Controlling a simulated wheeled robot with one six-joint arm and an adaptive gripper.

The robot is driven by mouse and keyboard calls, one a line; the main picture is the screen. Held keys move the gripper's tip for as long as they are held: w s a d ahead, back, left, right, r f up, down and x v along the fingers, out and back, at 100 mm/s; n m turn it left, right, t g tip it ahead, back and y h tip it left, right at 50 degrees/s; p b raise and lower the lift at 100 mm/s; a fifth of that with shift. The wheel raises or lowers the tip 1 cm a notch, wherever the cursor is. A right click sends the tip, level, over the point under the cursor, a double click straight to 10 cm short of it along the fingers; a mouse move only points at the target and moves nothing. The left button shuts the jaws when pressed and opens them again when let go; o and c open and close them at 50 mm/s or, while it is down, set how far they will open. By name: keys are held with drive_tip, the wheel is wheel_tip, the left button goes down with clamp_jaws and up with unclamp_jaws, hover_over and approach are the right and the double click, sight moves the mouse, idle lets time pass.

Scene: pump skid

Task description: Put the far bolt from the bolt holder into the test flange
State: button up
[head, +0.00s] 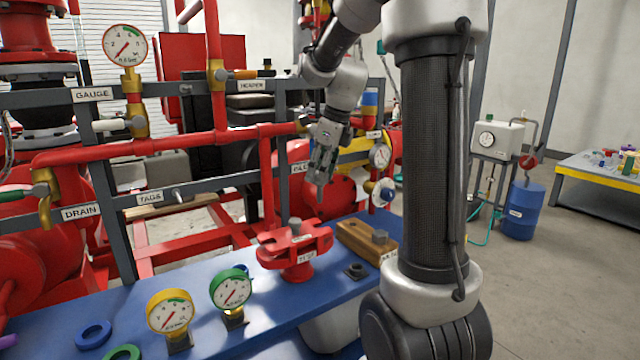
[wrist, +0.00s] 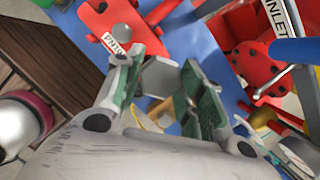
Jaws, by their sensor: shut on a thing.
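The red test flange (head: 312,244) stands on the blue bench, with a grey bolt (head: 295,226) upright in it. The flange also shows in the wrist view (wrist: 98,19). The wooden bolt holder (head: 352,236) stands right of the flange, with one grey bolt (head: 380,237) visible at its near end. My gripper (head: 320,182) is above and slightly right of the flange, pointing down. In the wrist view its fingers (wrist: 163,88) are shut on a grey hexagonal bolt head (wrist: 160,75).
A yellow gauge (head: 170,312) and a green gauge (head: 231,289) stand left of the flange. A small dark block (head: 356,271) lies in front of the holder. Red pipes and a grey rail (head: 225,182) run behind the bench. A blue ring (head: 94,335) lies at the near left.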

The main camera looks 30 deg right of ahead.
sight(320, 194)
drive_tip(key=shift+s+a, duration=0.45)
drive_tip(key=shift+s, duration=0.05)
drive_tip(key=shift+f, duration=3)
drive_tip(key=shift+f, duration=2.85)
drive_tip(key=o, duration=1.1)
drive_tip(key=shift+r, duration=0.1)
